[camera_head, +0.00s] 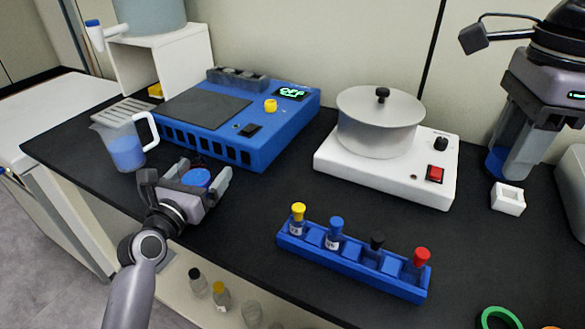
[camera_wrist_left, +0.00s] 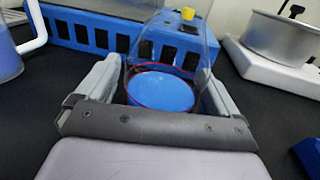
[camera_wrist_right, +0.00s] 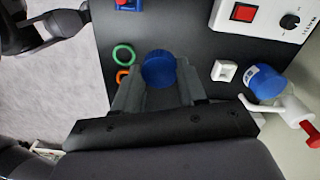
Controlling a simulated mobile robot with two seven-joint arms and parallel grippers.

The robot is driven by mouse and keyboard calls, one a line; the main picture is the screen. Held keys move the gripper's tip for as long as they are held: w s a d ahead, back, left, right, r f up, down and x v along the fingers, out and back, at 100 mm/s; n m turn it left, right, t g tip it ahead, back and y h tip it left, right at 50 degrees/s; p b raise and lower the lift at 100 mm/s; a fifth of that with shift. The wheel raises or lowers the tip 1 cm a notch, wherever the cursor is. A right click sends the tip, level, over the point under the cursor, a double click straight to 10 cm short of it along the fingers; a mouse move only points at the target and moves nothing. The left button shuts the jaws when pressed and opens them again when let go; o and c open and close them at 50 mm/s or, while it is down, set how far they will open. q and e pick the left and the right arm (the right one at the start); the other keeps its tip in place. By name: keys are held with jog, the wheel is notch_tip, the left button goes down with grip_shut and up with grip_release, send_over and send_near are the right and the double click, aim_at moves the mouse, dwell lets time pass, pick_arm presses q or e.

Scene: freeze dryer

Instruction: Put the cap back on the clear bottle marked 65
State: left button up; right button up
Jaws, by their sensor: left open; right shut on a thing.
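A clear vessel with a blue round face (camera_wrist_left: 160,92) stands between the spread fingers of my left gripper (camera_wrist_left: 165,88). In the head view my left gripper (camera_head: 195,182) is open around the blue round part (camera_head: 197,178), near the front left of the bench. I cannot read a mark on it. In the right wrist view my right gripper (camera_wrist_right: 158,85) is shut on a round blue cap (camera_wrist_right: 158,68). In the head view the right gripper (camera_head: 512,172) hangs down at the right, above the bench; the cap is not clearly visible there.
A blue rack (camera_head: 345,267) with several coloured-top vials stands front centre. A jug (camera_head: 125,150) of blue liquid is left of my left gripper. A blue device (camera_head: 235,125) and a white hot plate (camera_head: 390,175) stand behind. A labelled blue container (camera_wrist_right: 265,82) and white block (camera_head: 508,198) are near my right gripper.

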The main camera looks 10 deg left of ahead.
dwell(0.3)
pick_arm(q)
jog(key=c, duration=1.2)
jog(key=shift+r, duration=0.1)
pick_arm(e)
jog(key=shift+r, duration=0.1)
